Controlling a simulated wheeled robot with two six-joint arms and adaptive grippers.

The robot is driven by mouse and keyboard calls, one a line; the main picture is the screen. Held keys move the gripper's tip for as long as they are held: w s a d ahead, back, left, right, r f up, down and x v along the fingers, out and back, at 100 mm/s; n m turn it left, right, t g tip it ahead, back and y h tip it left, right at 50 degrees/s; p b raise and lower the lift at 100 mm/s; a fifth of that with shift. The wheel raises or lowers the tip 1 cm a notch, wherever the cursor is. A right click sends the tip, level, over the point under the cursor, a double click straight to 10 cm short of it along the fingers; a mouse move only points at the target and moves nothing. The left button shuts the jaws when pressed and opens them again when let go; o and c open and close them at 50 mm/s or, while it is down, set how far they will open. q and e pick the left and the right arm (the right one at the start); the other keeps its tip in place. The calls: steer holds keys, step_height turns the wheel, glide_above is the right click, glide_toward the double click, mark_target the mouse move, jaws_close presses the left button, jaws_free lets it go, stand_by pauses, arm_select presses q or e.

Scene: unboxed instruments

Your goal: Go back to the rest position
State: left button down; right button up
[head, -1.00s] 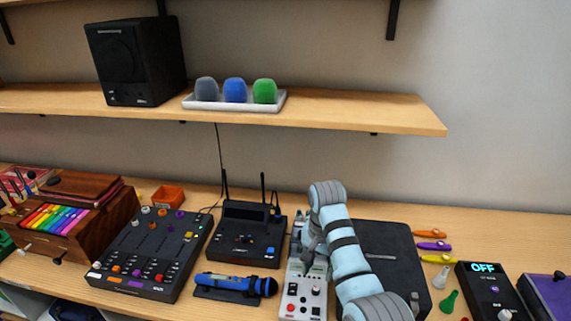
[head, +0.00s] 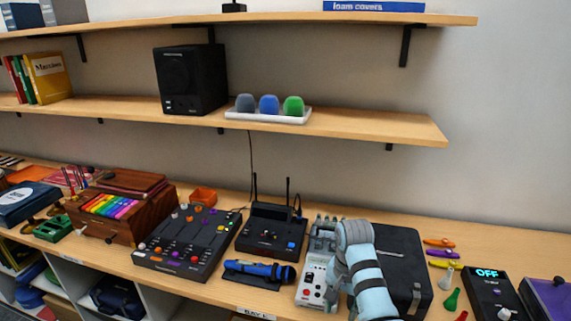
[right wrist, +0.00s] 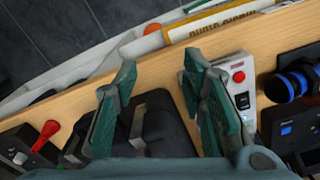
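My right arm comes in from the lower right in the head view, and its gripper (head: 333,284) points down beside the grey-white box with a red button (head: 312,276). In the right wrist view, the two green fingers of my right gripper (right wrist: 160,72) stand wide apart with nothing between them. Below them are the table's wooden edge and a black case (right wrist: 165,128). The grey-white box (right wrist: 240,90) is just right of the fingers there. My left gripper is in neither view.
The black case (head: 408,262) lies behind and right of my arm. Maracas, a pedal reading OFF (head: 490,290) and a wall shelf (head: 370,126) are around.

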steer(key=s+d+f+n+b, duration=0.15)
steer(key=s+f, duration=0.35)
steer(key=f, duration=0.5)
steer(key=s+d+f+n+b, duration=0.15)
steer(key=s+f, duration=0.35)
steer(key=f, duration=0.6)
steer(key=s+d+f, duration=0.3)
steer(key=s+f, duration=0.2)
steer(key=f, duration=0.5)
steer(key=s+d+f+n+b, duration=0.1)
steer(key=s+f, duration=0.4)
steer(key=s, duration=0.5)
steer(key=s+d+f+n, duration=0.2)
steer(key=s+d+f, duration=0.2)
steer(key=s, duration=0.7)
steer(key=s+d+f+n+t+b, duration=0.1)
steer(key=s+d+f, duration=0.1)
steer(key=s+f, duration=0.4)
steer(key=s, duration=0.4)
steer(key=shift+s+d+n+h+b, duration=0.15)
steer(key=shift+d+n+h+b, duration=0.15)
steer(key=shift+n+h+b, duration=0.1)
steer(key=shift+c, duration=0.6)
